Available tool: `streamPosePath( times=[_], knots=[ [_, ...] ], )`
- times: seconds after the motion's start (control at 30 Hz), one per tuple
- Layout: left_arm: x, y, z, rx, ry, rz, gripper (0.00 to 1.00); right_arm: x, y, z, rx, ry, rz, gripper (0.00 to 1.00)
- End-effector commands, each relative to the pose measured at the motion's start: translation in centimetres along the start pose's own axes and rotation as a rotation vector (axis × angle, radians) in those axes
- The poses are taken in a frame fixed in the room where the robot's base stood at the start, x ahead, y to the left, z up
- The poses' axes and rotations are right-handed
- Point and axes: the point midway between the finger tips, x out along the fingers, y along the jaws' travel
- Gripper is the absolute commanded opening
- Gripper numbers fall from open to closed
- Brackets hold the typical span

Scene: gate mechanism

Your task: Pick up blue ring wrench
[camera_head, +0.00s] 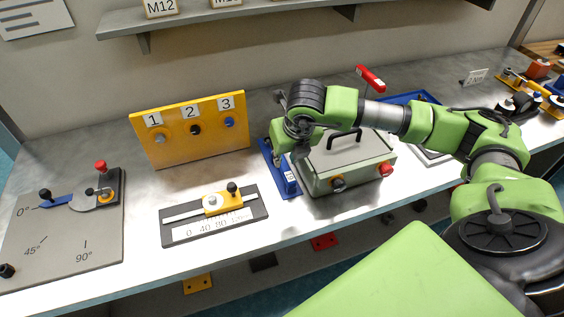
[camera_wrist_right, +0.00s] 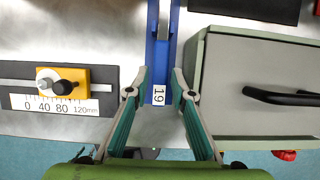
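A long narrow blue piece labelled 19 (camera_wrist_right: 159,60) lies on the bench beside a grey-green box. It fits the blue ring wrench, but its ring end is not clear and I cannot tell wrench from holder. In the head view the blue piece (camera_head: 291,187) is partly hidden by my right gripper (camera_head: 299,153). In the wrist view my right gripper (camera_wrist_right: 162,75) is open, with one finger on each side of the blue piece near its labelled end. I cannot tell whether the fingertips touch it. My left gripper is not in view.
The grey-green box (camera_head: 348,178) with a black handle stands close on the right. A slider scale (camera_head: 213,214) lies to the left, and a yellow numbered panel (camera_head: 190,130) stands behind. An angle plate (camera_head: 64,236) is at far left. Bare bench separates these.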

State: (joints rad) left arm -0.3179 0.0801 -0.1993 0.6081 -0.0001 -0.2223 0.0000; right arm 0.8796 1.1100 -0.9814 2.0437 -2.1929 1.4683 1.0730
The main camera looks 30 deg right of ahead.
Motion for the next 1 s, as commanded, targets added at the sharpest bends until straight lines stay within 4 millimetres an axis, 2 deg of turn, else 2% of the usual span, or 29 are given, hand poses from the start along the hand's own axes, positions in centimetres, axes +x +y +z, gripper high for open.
streamPosePath(
  times=[0.17,0.33,0.5,0.77,0.87,1.0],
  knots=[
    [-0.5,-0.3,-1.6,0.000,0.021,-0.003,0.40,1.1,-0.1,-0.1,-0.001,0.003,-0.001,0.22],
    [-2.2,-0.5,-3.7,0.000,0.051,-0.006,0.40,3.4,-0.2,-0.5,-0.002,0.005,-0.002,0.22],
    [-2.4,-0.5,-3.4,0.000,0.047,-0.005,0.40,5.5,-0.1,-0.4,-0.001,0.001,0.000,0.22],
    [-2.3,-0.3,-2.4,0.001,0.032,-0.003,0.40,5.9,-0.2,-0.5,-0.002,0.000,0.000,0.22],
    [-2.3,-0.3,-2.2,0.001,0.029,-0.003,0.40,5.9,-0.2,-0.5,-0.001,0.000,0.000,0.00],
    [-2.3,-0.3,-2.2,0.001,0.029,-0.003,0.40,5.8,-0.2,-0.4,-0.001,-0.002,0.000,0.00]
  ],
)
